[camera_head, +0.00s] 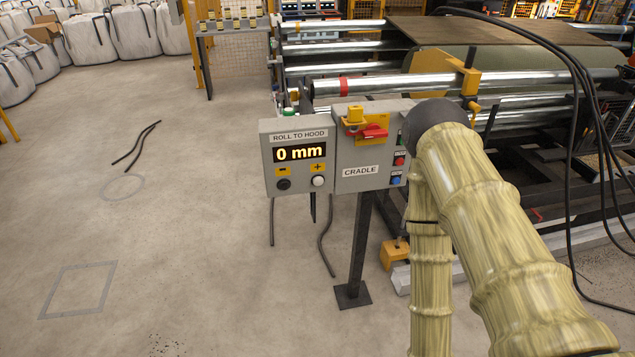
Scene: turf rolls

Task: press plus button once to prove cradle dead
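The plus button (318,181) is a pale round button under a yellow plus label, on the grey ROLL TO HOOD box (268,165). A dark minus button (284,184) is to its left. The display (299,152) above them reads 0 mm. The adjoining CRADLE box (345,152) has a red rotary handle (374,132) on a yellow plate, with a yellow block at its upper left. Small red and blue buttons are on its right side. My arm, in a pale yellow sleeve, rises at right and overlaps the CRADLE box's right edge. My gripper is not visible.
The boxes stand on a dark post (357,245) with a floor plate. Behind are metal rollers (350,85) and a frame. Black cables (567,150) hang at right. A yellow block (394,254) lies near the post. The floor at left is mostly clear, with a dark strip (136,145).

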